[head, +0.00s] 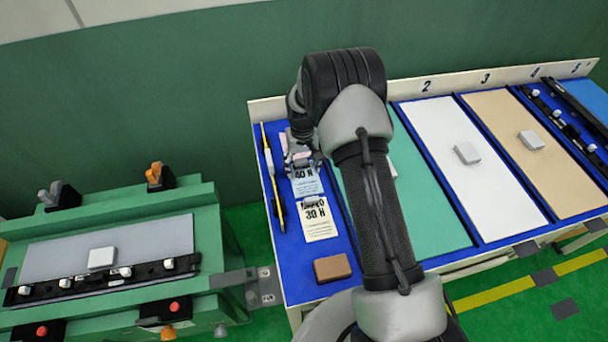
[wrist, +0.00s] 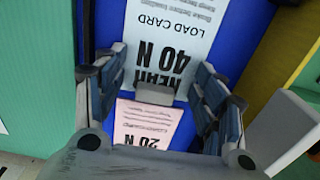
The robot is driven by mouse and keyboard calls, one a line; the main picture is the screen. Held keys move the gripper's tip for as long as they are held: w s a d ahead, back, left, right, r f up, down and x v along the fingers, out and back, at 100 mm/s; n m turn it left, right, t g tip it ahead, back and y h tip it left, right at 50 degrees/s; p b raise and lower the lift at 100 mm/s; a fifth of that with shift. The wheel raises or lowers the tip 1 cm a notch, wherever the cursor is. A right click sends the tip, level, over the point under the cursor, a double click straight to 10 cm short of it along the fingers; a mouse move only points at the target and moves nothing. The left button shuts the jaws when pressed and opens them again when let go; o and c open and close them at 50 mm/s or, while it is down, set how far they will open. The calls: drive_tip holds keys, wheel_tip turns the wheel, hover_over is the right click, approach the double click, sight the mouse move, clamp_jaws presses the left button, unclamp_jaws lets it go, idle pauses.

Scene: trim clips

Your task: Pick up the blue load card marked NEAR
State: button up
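The light blue load card (wrist: 172,30), printed NEAR 40 N, lies on the blue board and appears upside down in the wrist view. A small grey block (wrist: 155,94) sits at its edge by the print. My gripper (wrist: 162,66) is open, one finger on each side of the card's lettered end and the block, with nothing held. In the head view the card (head: 308,186) shows below my gripper (head: 303,163), which covers its upper part. I cannot tell how high the fingers are above it.
A pink 20 N card (wrist: 145,125) lies beside the blue card. A cream 30 N card (head: 319,218), a brown block (head: 332,268) and a yellow rod (head: 272,180) are close by. A green panel (head: 425,205) lies to the right. A green fixture (head: 205,255) stands to the left.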

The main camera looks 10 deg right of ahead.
drive_tip(key=shift+s, duration=0.1)
drive_tip(key=c, duration=1)
drive_tip(key=shift+r, duration=0.1)
